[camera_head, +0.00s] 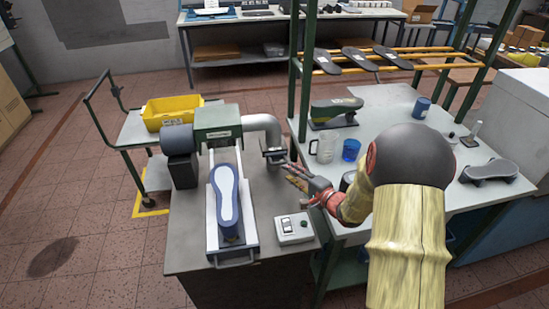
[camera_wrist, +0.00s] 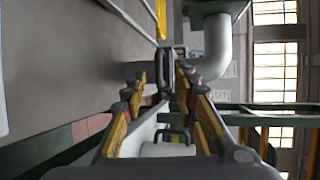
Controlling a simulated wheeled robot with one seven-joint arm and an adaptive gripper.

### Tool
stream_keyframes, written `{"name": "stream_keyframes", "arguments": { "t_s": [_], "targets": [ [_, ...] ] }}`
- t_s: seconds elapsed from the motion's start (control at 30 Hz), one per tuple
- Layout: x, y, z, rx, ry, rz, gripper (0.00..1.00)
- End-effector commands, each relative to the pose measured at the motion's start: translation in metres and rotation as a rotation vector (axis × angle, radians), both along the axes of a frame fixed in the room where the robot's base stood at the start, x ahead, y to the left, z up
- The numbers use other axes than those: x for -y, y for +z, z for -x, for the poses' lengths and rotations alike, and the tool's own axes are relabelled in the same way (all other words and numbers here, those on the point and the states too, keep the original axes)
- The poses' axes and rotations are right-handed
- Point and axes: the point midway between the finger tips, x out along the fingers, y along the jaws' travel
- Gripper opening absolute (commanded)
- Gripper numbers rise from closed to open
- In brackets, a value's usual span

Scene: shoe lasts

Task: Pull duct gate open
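The grey duct (camera_head: 262,125) bends out of the green-topped machine (camera_head: 218,122) and down to the bench. A dark gate fitting (camera_head: 275,157) sits at its lower end. In the wrist view the grey duct (camera_wrist: 216,48) is at the upper right, and a dark looped handle (camera_wrist: 164,62) shows ahead, between the fingers. My gripper (camera_head: 290,171) reaches leftward to just right of the duct's lower end; in the wrist view my gripper (camera_wrist: 160,85) has its fingers apart, one on each side of the handle. I cannot tell whether they touch it. The gate's slide position is unclear.
A blue-and-white shoe last (camera_head: 228,195) lies on the machine's bed. A switch box (camera_head: 293,229) stands on the bench below my gripper. A green post (camera_head: 304,75) rises behind the arm.

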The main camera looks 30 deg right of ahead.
Motion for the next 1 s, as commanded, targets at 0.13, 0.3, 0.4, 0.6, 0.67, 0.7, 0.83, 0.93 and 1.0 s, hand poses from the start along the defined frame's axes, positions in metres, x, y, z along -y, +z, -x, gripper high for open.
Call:
{"name": "stream_keyframes", "arguments": {
  "t_s": [0.13, 0.3, 0.4, 0.6, 0.67, 0.7, 0.83, 0.93, 1.0],
  "targets": [
    [0.012, -0.008, -0.004, 0.003, -0.037, -0.002, 0.29],
    [0.008, -0.014, -0.025, 0.002, -0.035, -0.002, 0.29],
    [0.006, -0.017, -0.041, 0.002, -0.035, -0.002, 0.29],
    [0.004, -0.021, -0.066, 0.003, -0.035, -0.002, 0.29],
    [0.003, -0.022, -0.07, 0.002, -0.035, -0.002, 0.29],
    [0.003, -0.023, -0.072, 0.001, -0.035, -0.002, 0.29],
    [0.002, -0.023, -0.075, 0.002, -0.035, -0.002, 0.29],
    [0.002, -0.022, -0.075, 0.002, -0.036, -0.003, 0.29],
    [0.002, -0.022, -0.075, 0.002, -0.036, -0.003, 0.29]
  ]
}}
